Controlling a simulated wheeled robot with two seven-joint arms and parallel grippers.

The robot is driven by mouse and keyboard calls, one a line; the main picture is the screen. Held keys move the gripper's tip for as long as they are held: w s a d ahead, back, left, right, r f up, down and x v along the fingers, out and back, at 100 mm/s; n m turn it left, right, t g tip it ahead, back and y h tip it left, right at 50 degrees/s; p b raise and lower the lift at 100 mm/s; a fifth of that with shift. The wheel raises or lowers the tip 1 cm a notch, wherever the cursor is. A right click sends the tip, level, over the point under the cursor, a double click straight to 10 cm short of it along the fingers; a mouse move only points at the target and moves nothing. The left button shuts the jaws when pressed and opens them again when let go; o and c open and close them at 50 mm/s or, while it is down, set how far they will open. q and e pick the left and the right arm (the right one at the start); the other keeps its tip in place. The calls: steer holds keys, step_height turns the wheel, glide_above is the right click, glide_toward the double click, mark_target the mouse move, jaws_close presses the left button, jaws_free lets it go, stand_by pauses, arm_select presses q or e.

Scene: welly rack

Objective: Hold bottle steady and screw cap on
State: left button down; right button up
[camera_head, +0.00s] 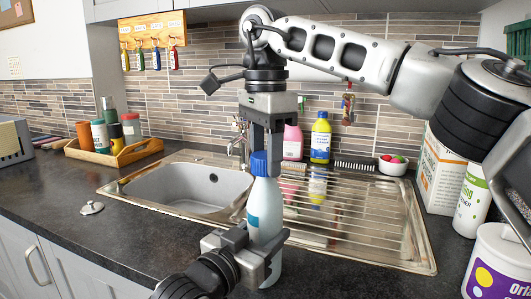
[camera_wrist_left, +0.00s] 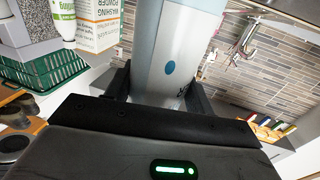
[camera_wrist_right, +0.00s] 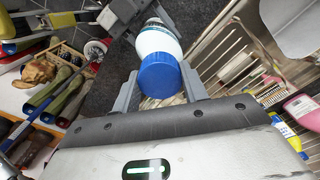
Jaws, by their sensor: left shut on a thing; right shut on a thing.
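The bottle (camera_head: 265,208), white with a blue band, stands upright at the front edge of the sink. The left wrist view shows its side (camera_wrist_left: 168,55) close up. My left gripper (camera_head: 256,245) is shut around its lower body from the front. The blue cap (camera_head: 259,164) is at the top of the bottle, in line with the neck. My right gripper (camera_head: 266,150) points straight down from above and is shut on the cap. In the right wrist view the cap (camera_wrist_right: 160,76) sits between the fingers over the white bottle shoulder. The neck thread is hidden.
The steel sink (camera_head: 200,190) and its drainer (camera_head: 360,215) lie behind the bottle. A sink plug (camera_head: 92,207) lies on the dark worktop at left. Pink (camera_head: 292,142) and yellow (camera_head: 320,140) bottles stand at the back. A white tub (camera_head: 500,262) is at front right.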

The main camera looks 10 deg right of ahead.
arm_select(q)
steer(key=shift+f, duration=0.1)
arm_select(e)
steer(key=m, duration=0.7)
steer(key=shift+f+m, duration=0.1)
steer(key=shift+m, duration=0.3)
steer(key=m, duration=1.4)
steer(key=shift+m, duration=0.4)
steer(key=m, duration=0.5)
steer(key=o, duration=1.1)
steer(key=shift+o, duration=0.2)
step_height(320, 180, up, 8)
steer(key=shift+s+f, duration=0.1)
steer(key=shift+f, duration=0.15)
